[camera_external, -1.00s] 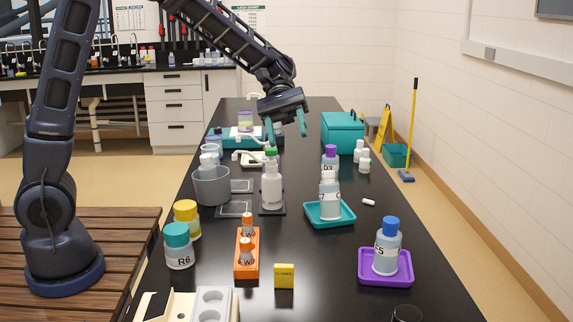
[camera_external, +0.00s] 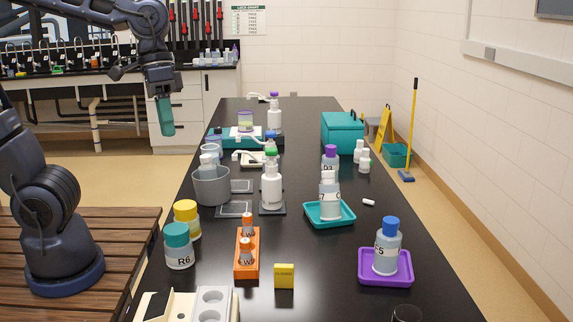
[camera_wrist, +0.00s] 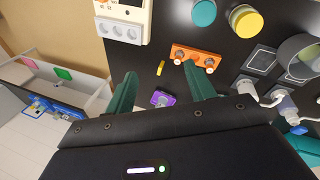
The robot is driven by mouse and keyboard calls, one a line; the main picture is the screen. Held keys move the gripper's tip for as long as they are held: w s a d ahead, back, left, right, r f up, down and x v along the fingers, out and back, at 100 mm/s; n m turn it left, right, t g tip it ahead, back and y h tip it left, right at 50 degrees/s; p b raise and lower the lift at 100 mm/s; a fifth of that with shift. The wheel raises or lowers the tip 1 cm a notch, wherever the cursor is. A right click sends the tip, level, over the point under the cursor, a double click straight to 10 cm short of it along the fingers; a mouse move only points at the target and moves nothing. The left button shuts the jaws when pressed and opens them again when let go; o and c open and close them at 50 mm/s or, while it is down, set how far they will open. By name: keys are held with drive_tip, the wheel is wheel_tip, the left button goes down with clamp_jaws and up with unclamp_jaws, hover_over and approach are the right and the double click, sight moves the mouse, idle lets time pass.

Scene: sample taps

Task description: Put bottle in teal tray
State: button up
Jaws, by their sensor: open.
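The teal tray (camera_external: 341,221) sits mid-table in the external view and holds a pale, labelled bottle (camera_external: 330,205). A purple-capped bottle (camera_external: 330,158) shows right behind that one; whether it stands in the tray is hidden. A white bottle with a green cap (camera_external: 271,190) stands on a dark plate left of the tray. A blue-capped bottle (camera_external: 388,247) stands in a purple tray (camera_external: 370,279). My gripper (camera_external: 166,130) is raised left of the table, apart from all bottles. Its teal fingers are open and empty in the wrist view (camera_wrist: 161,88).
A teal-lidded jar (camera_external: 179,247), yellow-lidded jar (camera_external: 187,216), orange rack (camera_external: 246,262) and grey beaker (camera_external: 211,187) crowd the left side. A small yellow box (camera_external: 284,276) lies in front. A teal box (camera_external: 342,132) stands at the back right. The right edge is mostly clear.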

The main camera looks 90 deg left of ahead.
drive_tip(key=s+a+m+t+y, duration=0.1)
drive_tip(key=s+m+t+y, duration=0.1)
drive_tip(key=s+m, duration=0.2)
drive_tip(key=shift+s+a+f+t+y, duration=0.2)
drive_tip(key=shift+s+t+y, duration=0.15)
drive_tip(key=shift+s, duration=1.35)
drive_tip(key=shift+o, duration=0.3)
drive_tip(key=o, duration=0.5)
drive_tip(key=shift+w, duration=0.1)
